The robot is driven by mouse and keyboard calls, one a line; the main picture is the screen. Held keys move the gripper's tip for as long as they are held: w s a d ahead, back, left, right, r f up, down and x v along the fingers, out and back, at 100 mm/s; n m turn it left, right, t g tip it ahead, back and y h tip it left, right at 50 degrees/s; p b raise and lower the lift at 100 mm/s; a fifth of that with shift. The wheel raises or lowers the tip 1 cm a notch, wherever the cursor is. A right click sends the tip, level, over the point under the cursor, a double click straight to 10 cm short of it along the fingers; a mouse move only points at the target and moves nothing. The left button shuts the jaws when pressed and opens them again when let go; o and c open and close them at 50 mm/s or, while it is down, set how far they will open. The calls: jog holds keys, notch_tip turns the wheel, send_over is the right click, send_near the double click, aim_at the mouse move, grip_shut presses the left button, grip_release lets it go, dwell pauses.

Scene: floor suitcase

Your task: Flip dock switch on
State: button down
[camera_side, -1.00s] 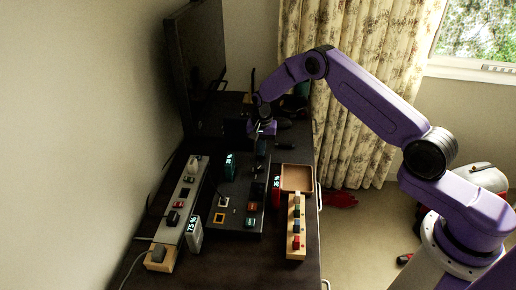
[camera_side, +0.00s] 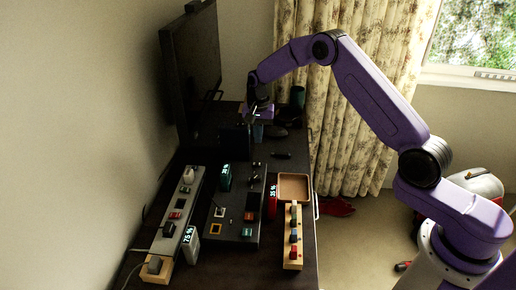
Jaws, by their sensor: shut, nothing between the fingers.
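The dock looks like the long black panel (camera_side: 236,205) on the dark desk, with several small modules and controls on it. Small metallic toggle-like parts (camera_side: 257,165) stand near its far end; which one is the dock switch, and its position, are too small to tell. My gripper (camera_side: 254,118) is shut and empty. It hangs above the far part of the desk, apart from the panel and beyond its far end, near a dark box-like object (camera_side: 236,140).
A grey power strip (camera_side: 178,215) lies left of the panel, a white 75% block (camera_side: 190,244) beside it. At right are a red block (camera_side: 272,200), a wooden tray (camera_side: 294,176) and a wooden strip with coloured blocks (camera_side: 293,262). A large dark monitor (camera_side: 190,70) stands at back left.

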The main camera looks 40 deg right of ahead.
notch_tip(320, 180, up, 4)
jog(key=r, duration=0.1)
send_over(254, 164)
jog(key=s+d, duration=0.1)
jog(key=shift+f, duration=0.25)
jog(key=shift+w+a, duration=0.45)
jog(key=shift+w, duration=0.05)
jog(key=shift+f, duration=0.1)
notch_tip(254, 164, down, 14)
jog(key=shift+r, duration=0.1)
dwell(0.4)
jog(key=shift+a+f, duration=0.1)
jog(key=shift+f, duration=0.15)
dwell(0.4)
